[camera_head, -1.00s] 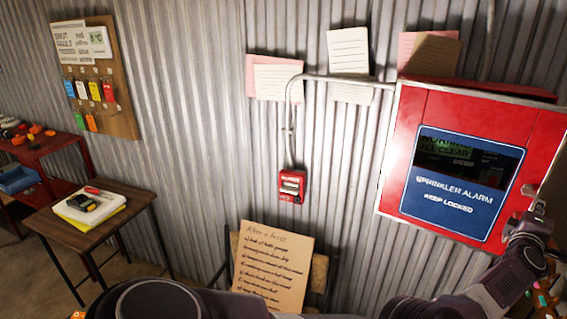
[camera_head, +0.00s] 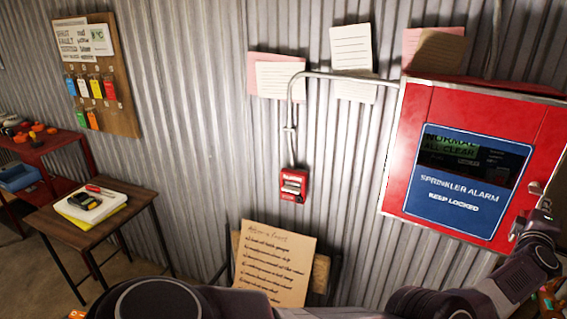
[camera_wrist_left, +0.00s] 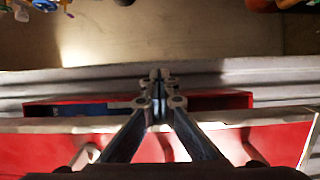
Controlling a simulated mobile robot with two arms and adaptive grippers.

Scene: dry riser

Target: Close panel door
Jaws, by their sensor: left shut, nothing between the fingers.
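The red panel door (camera_head: 408,160) has a blue sign reading "SPRINKLER ALARM KEEP LOCKED" (camera_head: 470,185) and a display showing "NORMAL ALL CLEAR". My left gripper (camera_head: 543,207) is by the door's lower right edge, just below the lock; contact is unclear. In the left wrist view its fingers (camera_wrist_left: 160,82) are together and empty, over red panel surfaces (camera_wrist_left: 60,148). My right gripper is not seen.
A red call point (camera_head: 293,185) is on the corrugated wall left of the panel, with a conduit above it. Paper notes (camera_head: 350,50) hang above. A small table (camera_head: 130,210) and a key board (camera_head: 115,110) are at the left. A handwritten board (camera_head: 275,262) stands below.

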